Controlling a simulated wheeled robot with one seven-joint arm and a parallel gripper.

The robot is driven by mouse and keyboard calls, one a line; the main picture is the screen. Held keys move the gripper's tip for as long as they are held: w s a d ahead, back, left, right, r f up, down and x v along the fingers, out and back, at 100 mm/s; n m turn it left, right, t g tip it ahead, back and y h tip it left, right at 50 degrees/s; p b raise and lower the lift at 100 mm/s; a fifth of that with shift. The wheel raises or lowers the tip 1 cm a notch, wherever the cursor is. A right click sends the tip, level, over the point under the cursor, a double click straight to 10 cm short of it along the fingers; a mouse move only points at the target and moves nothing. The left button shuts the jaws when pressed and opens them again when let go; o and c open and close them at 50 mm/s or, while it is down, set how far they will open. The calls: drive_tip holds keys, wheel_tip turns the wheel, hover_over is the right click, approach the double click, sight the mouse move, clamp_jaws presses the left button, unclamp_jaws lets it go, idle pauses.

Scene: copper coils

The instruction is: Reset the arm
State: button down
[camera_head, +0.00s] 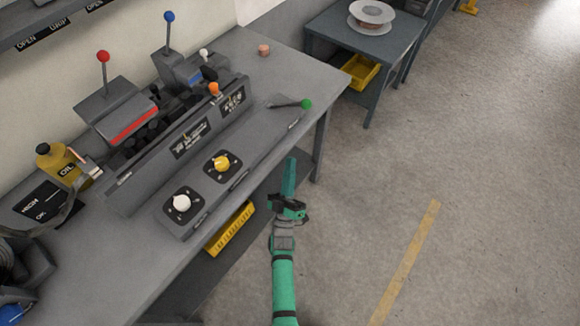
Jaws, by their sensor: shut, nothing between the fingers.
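My arm (284,290), green with grey and black parts, reaches up from the bottom middle of the head view. My gripper (289,208), dark and small here, is shut and empty. It is over the floor, just right of the workbench's front edge, apart from the bench and the machine. The fine shape of its fingers is hard to make out.
A grey workbench (262,72) on the left bears a lever-and-knob machine (180,140) and an oil bottle (62,165). Yellow bins (232,230) sit beneath. A side table (335,40) with a spool (372,15) stands behind. Floor at right is clear.

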idle(0.5)
drive_tip(key=s+a+f+m+g+y, duration=0.1)
drive_tip(key=s+a+f+g+y, duration=0.1)
drive_tip(key=s, duration=0.8)
drive_tip(key=s+a+f+m+g+y, duration=0.2)
drive_tip(key=s+g, duration=0.1)
drive_tip(key=s, duration=0.7)
drive_tip(key=s+r+m+g+y, duration=0.1)
drive_tip(key=s+r+g, duration=0.3)
drive_tip(key=s, duration=1.1)
wheel_tip(320, 180, up, 3)
drive_tip(key=shift+s+d+m+g, duration=0.15)
drive_tip(key=shift+d+m+g, duration=0.25)
drive_tip(key=shift+m, duration=0.4)
